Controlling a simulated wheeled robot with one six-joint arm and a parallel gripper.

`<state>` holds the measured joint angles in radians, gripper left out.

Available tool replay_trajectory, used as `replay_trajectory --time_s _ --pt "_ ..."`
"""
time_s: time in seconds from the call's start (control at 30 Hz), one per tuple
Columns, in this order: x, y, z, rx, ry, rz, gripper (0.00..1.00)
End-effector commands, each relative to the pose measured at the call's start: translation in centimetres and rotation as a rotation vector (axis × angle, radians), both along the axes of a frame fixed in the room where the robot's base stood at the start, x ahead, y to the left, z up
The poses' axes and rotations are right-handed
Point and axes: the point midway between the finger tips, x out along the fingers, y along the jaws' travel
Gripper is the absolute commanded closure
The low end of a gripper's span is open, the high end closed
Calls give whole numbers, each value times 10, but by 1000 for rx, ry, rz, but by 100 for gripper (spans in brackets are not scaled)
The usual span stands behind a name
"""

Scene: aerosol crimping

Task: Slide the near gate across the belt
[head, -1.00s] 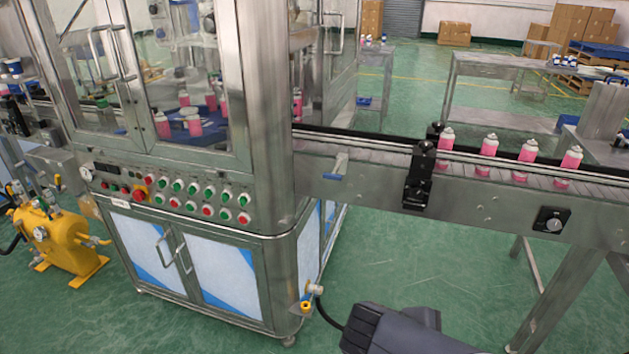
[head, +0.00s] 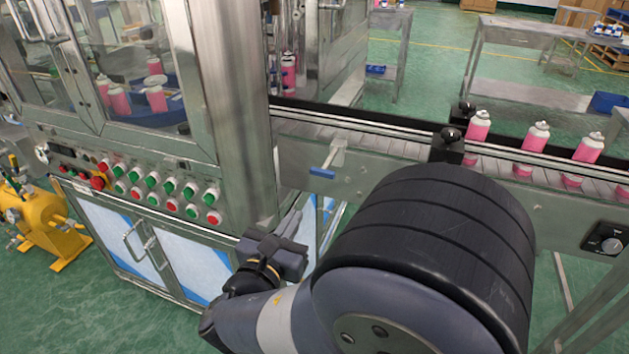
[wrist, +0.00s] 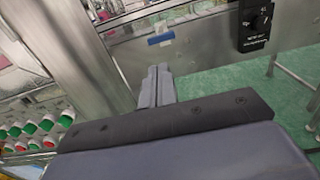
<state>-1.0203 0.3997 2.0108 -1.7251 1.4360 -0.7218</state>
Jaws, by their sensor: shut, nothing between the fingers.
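The near gate (head: 338,150) is a small metal slide with a blue tab (head: 322,173), set on the near side of the conveyor belt (head: 388,146) beside the machine. The blue tab also shows in the wrist view (wrist: 160,39), on the metal side rail beyond my fingertips. My gripper (head: 294,222) is below and left of the tab in the head view, apart from it. Its two grey fingers (wrist: 157,70) are closed together and empty. My arm covers part of the belt's side in the head view.
Pink cans (head: 533,140) stand on the belt at the right. The machine's corner post (head: 235,110) and button panel (head: 150,185) are at the left.

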Motion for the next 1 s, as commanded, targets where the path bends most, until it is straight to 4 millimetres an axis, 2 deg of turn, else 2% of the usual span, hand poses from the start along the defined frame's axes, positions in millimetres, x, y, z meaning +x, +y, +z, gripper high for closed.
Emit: replay_trajectory --time_s 0.4,0.6,0.8,1.0 --pt "69 -27 0 1 1 -8 100" --pt "98 -38 0 1 2 -6 100" --pt "112 -42 0 2 2 -4 100" --pt "114 -42 0 1 1 -2 100"
